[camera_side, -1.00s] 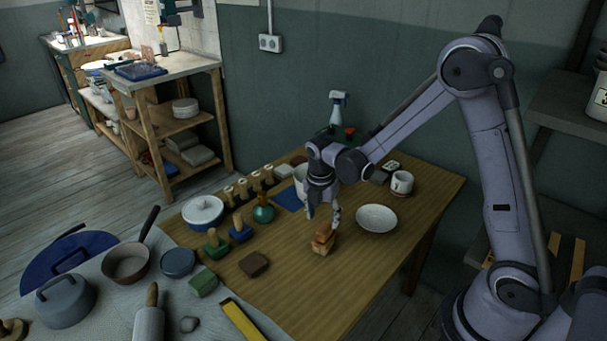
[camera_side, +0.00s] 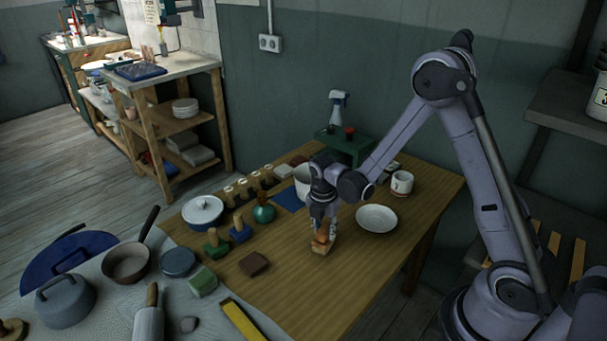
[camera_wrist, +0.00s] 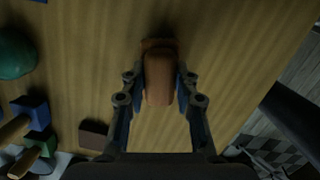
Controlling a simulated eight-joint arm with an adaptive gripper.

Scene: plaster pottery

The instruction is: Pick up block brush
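The block brush (camera_side: 321,245) is a small orange-brown wooden block standing on the wooden table. It also shows in the wrist view (camera_wrist: 159,80), lined up between the fingers. My gripper (camera_side: 324,232) is lowered over it, pointing down, with one finger on each side. In the wrist view, both fingertips of my gripper (camera_wrist: 160,82) lie very close along the block's long sides. I cannot tell whether the pads touch it. The fingers hide part of the block in the side view.
A white plate (camera_side: 377,218) lies just right of the brush. A brown block (camera_side: 254,264), a green-based stamp (camera_side: 215,249), a blue-based stamp (camera_side: 240,233) and a teal vase (camera_side: 264,213) stand to the left. The table's front right area (camera_side: 345,285) is clear.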

